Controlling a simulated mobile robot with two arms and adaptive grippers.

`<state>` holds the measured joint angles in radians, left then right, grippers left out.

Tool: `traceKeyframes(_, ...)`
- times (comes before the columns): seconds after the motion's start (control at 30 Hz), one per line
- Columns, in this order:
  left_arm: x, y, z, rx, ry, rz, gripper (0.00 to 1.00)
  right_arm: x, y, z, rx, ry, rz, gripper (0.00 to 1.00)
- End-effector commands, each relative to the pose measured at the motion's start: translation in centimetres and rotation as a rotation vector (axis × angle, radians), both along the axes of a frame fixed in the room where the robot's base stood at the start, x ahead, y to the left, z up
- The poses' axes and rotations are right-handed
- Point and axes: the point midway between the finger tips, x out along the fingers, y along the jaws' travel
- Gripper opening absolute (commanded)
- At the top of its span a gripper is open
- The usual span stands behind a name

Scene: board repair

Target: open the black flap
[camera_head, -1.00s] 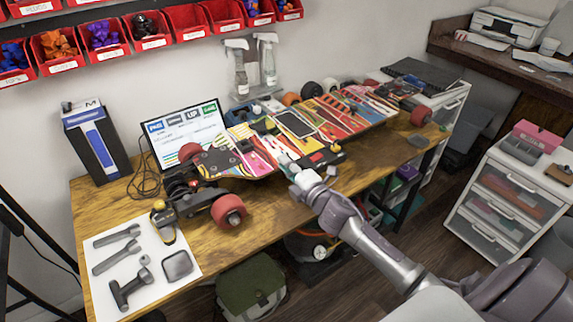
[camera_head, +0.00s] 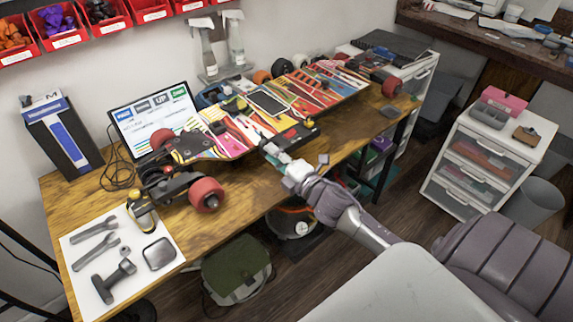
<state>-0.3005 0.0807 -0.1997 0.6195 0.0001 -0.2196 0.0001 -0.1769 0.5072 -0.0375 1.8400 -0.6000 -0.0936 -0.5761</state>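The electric skateboard (camera_head: 235,133) lies across the table with its colourful deck up. A low black and red part (camera_head: 296,134) sits at the deck's front edge. A black-framed grey panel (camera_head: 268,103) is set in the middle of the deck. I cannot tell which of these dark parts is the black flap. My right gripper (camera_head: 296,155) is at the deck's front edge, just in front of the black and red part. Its fingers are spread apart, with nothing visible between them. Contact with the board cannot be made out. My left gripper is out of view.
A white sheet (camera_head: 84,247) with grey tools lies at the table's front left. A screen (camera_head: 150,117) and a dark box (camera_head: 60,135) stand behind. A white drawer unit (camera_head: 475,178) stands right. Bare table (camera_head: 240,205) shows before the board.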

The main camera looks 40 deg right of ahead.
Motion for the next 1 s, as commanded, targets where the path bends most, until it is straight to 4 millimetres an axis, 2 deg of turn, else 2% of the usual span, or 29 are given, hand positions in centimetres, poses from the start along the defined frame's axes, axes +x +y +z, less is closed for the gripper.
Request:
traceKeyframes(0.03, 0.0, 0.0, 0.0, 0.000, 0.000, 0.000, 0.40, -1.3, 0.0, -0.2, 0.001, 0.004, 0.001, 0.24)
traceKeyframes(0.1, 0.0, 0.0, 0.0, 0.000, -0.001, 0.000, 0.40, -2.7, -0.2, -0.2, 0.002, 0.003, 0.000, 0.24)
traceKeyframes(0.33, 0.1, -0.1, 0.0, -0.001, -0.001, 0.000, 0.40, -5.6, -0.4, -0.1, 0.002, 0.001, 0.000, 0.24)
traceKeyframes(0.5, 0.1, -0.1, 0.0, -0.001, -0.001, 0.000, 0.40, -6.1, -0.5, 0.0, 0.000, 0.001, -0.001, 0.24)
traceKeyframes(1.0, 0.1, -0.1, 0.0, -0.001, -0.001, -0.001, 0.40, -6.1, -0.5, -0.2, 0.004, 0.004, -0.001, 0.24)
